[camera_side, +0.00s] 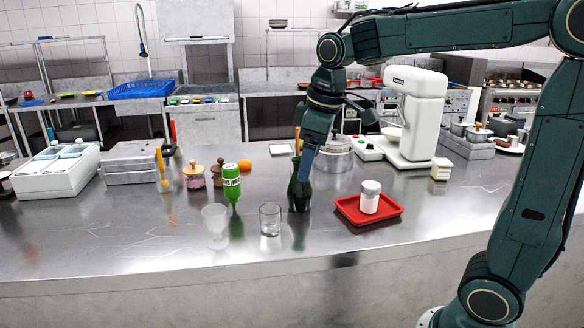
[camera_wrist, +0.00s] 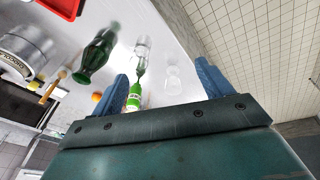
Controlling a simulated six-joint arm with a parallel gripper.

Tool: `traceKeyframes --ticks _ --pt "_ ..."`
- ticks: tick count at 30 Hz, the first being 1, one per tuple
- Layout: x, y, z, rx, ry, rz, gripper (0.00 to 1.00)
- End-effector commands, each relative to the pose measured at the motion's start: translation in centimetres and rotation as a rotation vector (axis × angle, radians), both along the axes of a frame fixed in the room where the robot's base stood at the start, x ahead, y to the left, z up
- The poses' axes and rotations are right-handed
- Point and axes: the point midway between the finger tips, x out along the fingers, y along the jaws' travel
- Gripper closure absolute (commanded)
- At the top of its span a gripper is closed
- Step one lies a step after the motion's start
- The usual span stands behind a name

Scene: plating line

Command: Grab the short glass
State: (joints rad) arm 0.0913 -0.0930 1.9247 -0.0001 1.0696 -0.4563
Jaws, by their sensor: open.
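The short glass (camera_side: 270,219) is a clear, empty tumbler standing upright on the steel counter in the side view. In the wrist view the short glass (camera_wrist: 143,44) is small, near the top middle. My gripper (camera_side: 307,162) hangs above and behind it to the right, in front of the dark green bottle, apart from the glass. In the wrist view my gripper (camera_wrist: 163,78) shows two blue fingers spread wide, with nothing held between them.
A clear stemmed glass (camera_side: 215,224) stands left of the short glass. A green squeeze bottle (camera_side: 231,186) is behind them. A dark green bottle (camera_side: 299,188) stands close on the right, then a red tray (camera_side: 390,216) with a white-filled jar. The front counter is clear.

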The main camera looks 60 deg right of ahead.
Motion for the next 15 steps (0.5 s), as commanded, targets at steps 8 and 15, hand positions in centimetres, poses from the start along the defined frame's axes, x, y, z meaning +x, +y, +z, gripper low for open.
traceKeyframes --ticks 8,15 --pt "6.1 -1.8 -2.1 -0.019 0.088 0.113 0.22" --pt "10.8 -3.6 -4.9 -0.026 0.16 0.215 0.22"
